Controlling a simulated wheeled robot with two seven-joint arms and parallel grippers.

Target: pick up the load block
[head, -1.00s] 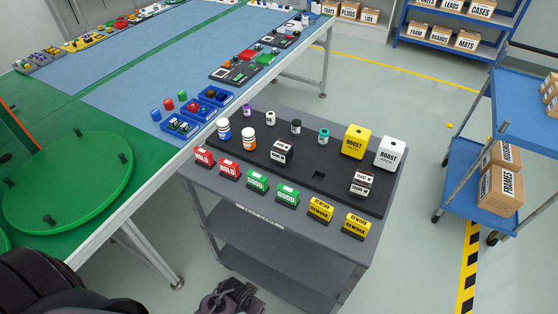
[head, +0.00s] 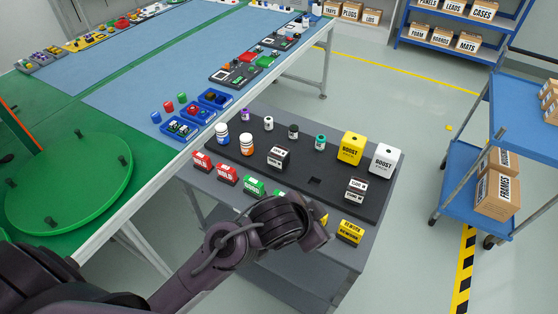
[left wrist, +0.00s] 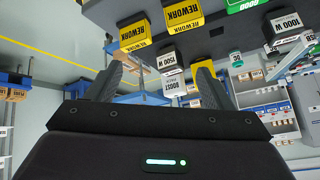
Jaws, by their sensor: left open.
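Two black-and-white watt-marked blocks stand on the black tray (head: 235,160). The 1500 W block (head: 356,189) is at the right front and the 1000 W block (head: 278,157) is left of centre. In the left wrist view the 1500 W block (left wrist: 172,60) shows between the fingers of my left gripper (left wrist: 160,68), some way beyond them. The 1000 W block (left wrist: 284,26) is at upper right there. My left gripper is open and empty. In the head view my left wrist is over the cart's front edge, and its fingers are hidden. My right gripper is out of view.
Red HOLD (head: 226,173), green GOOD (head: 253,187) and yellow REWORK (head: 350,230) blocks line the cart's front; my arm covers some. Yellow (head: 351,148) and white (head: 385,160) BOOST blocks and several small bottles stand behind. The workbench with a green turntable (head: 70,185) is left.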

